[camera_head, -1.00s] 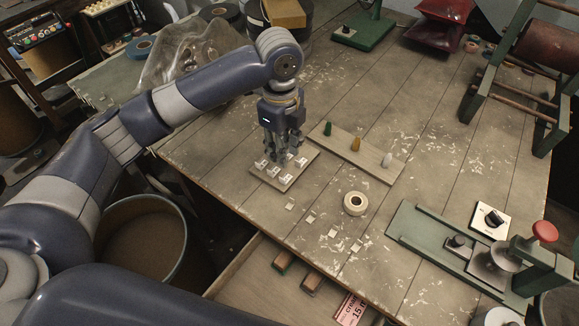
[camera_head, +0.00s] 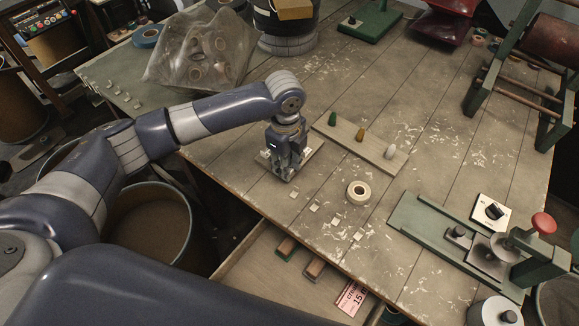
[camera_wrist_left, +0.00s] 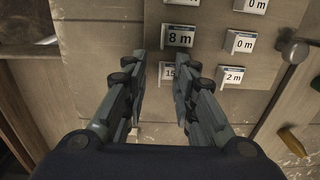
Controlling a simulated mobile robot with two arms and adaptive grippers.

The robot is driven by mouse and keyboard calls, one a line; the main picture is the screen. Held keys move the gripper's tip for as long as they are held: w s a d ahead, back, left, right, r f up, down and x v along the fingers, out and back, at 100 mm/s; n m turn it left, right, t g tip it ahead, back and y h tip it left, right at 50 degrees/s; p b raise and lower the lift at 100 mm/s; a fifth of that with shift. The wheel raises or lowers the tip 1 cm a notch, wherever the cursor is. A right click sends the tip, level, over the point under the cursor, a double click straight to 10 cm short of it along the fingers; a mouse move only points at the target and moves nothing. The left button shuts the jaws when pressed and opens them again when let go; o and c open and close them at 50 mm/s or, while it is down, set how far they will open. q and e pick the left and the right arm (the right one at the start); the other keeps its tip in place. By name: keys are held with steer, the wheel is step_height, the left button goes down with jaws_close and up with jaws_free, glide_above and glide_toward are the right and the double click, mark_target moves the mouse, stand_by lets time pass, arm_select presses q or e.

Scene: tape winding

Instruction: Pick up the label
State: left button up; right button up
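Several small white labels stand on a wooden board (camera_head: 309,157). In the left wrist view they include an "8 m" label (camera_wrist_left: 179,37), a "2 m" label (camera_wrist_left: 231,77) and a partly hidden label starting "15" (camera_wrist_left: 168,71). My left gripper (camera_head: 287,174) points down, low over the board, and covers most of the labels in the head view. In the left wrist view its two fingers (camera_wrist_left: 161,74) are apart, with the "15" label between or just below their tips. Contact cannot be told. My right gripper is not in view.
A board with green, yellow and white pegs (camera_head: 360,134) lies close by on the right. A tape roll (camera_head: 358,191) and small white pieces lie in front. A green winding device (camera_head: 470,245) stands at right. A red printed card (camera_head: 351,298) lies in the open drawer.

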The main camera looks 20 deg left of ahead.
arm_select(q)
jaws_close()
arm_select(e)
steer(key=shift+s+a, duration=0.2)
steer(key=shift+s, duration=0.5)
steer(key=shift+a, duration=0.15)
arm_select(q)
steer(key=shift+r, duration=0.15)
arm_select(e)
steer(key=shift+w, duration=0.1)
arm_select(q)
steer(key=shift+r, duration=0.6)
steer(key=shift+s+r+b, duration=0.2)
steer(key=shift+r+b, duration=0.1)
steer(key=shift+r, duration=0.75)
steer(key=s+d+r, duration=0.1)
steer(key=s+d, duration=0.1)
steer(key=s, duration=1.3)
steer(key=shift+s+d+r+b, duration=0.25)
steer(key=shift+b, duration=0.2)
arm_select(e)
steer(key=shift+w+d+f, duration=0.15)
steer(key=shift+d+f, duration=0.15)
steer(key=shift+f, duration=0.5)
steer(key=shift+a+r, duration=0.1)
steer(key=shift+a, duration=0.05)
